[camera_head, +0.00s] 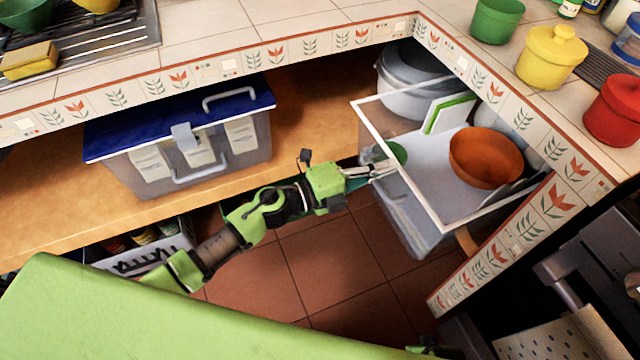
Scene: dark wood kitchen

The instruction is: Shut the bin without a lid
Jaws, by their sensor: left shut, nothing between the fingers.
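The bin without a lid (378,118) is a clear box with a white rim on the right of the shelf under the counter. It juts out at an angle past the shelf's front edge. It holds an orange bowl (486,157), a green-edged white item (448,113) and a small green item (397,152). My left gripper (392,168) is shut with nothing in it, its tips at the bin's near left side. I cannot tell whether they touch the wall.
A clear box with a blue lid (180,114) stands on the wooden shelf (310,120) to the left. Grey pots (410,75) sit behind the open bin. The tiled counter overhangs the shelf and carries several colored pots. A crate (140,252) stands below. Floor shows in front of the bin.

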